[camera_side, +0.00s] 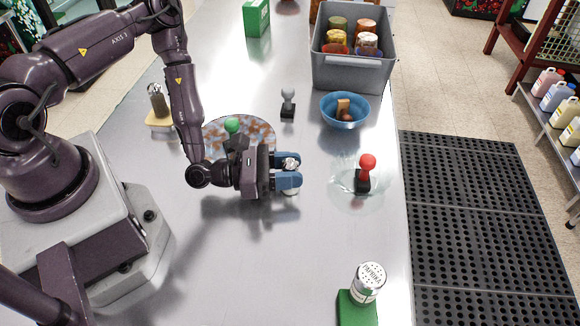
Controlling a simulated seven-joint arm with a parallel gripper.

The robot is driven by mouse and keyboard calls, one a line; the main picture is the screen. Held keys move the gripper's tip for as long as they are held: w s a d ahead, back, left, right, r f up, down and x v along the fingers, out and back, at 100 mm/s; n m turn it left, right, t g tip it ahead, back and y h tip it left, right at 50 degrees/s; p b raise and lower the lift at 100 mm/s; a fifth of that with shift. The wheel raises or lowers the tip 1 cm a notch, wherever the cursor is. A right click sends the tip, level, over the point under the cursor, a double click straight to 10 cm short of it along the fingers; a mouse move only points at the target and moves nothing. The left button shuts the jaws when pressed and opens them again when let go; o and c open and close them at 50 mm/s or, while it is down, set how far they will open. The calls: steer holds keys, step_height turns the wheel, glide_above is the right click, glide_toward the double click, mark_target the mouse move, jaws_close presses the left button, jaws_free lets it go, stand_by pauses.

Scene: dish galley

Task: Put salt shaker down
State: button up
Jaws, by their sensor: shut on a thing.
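My gripper (288,171) is over the middle of the steel counter, pointing right, with its blue fingers shut on a small shaker. This salt shaker (291,163) shows a silvery cap between the fingers and a pale bit below them. The fingers hide most of its body and any label. It looks upright. I cannot tell whether its base touches the counter.
Near my gripper are a patterned round mat (262,132), a green-knobbed thing (232,125), a grey-knobbed thing (288,103), a blue bowl (345,110) and a red-knobbed thing (366,170) on a clear dish. A paprika shaker (369,280) stands on a green block (357,308). A grey bin (352,72) holds jars.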

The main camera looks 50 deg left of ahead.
steer(key=o, duration=1)
steer(key=shift+c, duration=0.2)
steer(key=v, duration=0.7)
steer(key=shift+s+a+r, duration=0.15)
steer(key=shift+s, duration=0.1)
